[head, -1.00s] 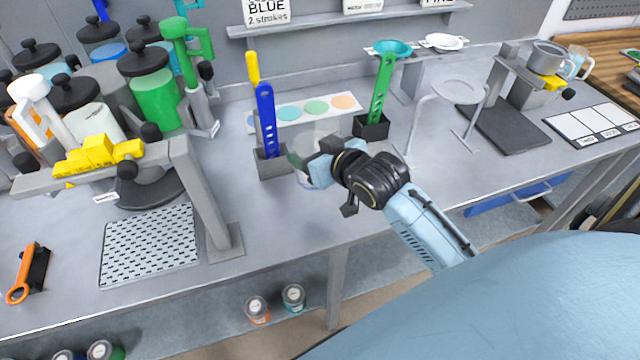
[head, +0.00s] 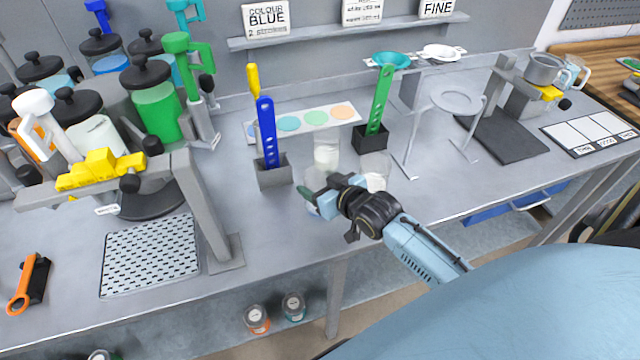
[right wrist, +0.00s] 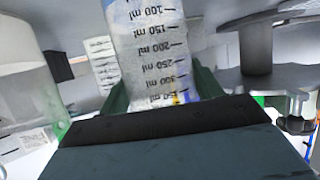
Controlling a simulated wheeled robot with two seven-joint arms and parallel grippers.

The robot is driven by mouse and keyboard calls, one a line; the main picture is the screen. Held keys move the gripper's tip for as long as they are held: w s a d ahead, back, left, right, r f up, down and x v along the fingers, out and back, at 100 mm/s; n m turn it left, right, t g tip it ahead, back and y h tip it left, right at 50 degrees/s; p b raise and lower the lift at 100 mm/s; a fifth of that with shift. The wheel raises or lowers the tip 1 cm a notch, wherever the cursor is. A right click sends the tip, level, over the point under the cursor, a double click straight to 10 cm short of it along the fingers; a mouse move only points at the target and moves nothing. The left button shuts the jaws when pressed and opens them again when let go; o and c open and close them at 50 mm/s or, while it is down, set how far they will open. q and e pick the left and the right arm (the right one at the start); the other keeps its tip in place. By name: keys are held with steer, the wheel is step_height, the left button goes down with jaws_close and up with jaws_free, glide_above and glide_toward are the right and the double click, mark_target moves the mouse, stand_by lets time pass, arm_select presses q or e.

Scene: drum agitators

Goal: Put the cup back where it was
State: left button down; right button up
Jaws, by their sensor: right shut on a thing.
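My right gripper (head: 318,194) is low over the front part of the bench, right of the dark grey holder with the blue stick. In the right wrist view its green fingers stand on both sides of a clear measuring cup (right wrist: 150,45) with black ml marks, and it is shut on it. In the head view the gripper mostly hides this cup; whether it touches the bench I cannot tell. A clear cup with pale contents (head: 326,153) stands just behind the gripper. Another clear cup (head: 376,165) stands to its right, partly hidden. My left gripper is not in view.
A holder with a blue stick (head: 268,135) stands left of the cups, and a holder with a green stick (head: 380,100) behind them. A colour strip (head: 300,120) lies at the back. A grey stand (head: 205,200) and perforated mat (head: 150,255) are at left. The front edge is close.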

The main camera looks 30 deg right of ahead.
steer(key=shift+f, duration=0.1)
steer(key=o, duration=1.1)
steer(key=v, duration=1.2)
steer(key=shift+p, duration=0.3)
steer(key=shift+a, duration=0.15)
